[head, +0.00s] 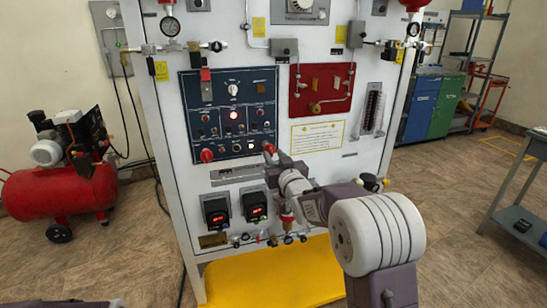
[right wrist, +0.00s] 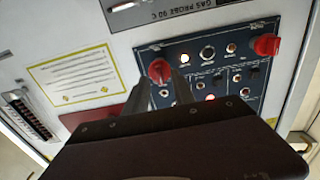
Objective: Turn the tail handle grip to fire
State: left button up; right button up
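The blue control panel (head: 230,113) on the white trainer carries two red knobs along its lower edge, and their labels are too small to read. The right red knob (head: 269,148) is the one my right gripper (head: 273,156) is at; I cannot tell from a label that it is the tail handle grip. In the right wrist view, upside down, this knob (right wrist: 159,70) shows between the tips of my two spread fingers (right wrist: 160,80). Whether they touch it is not clear. The other red knob (head: 207,155) stands clear at the left. My left gripper is not in view.
Beside the blue panel is a red panel (head: 321,90) with valves. Two meters with red displays (head: 216,211) sit below, above a yellow base (head: 270,275). A red compressor (head: 62,190) stands at left, and cabinets (head: 420,108) stand at back right.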

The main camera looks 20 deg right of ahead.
jog(key=shift+w, duration=0.6)
grip_shut()
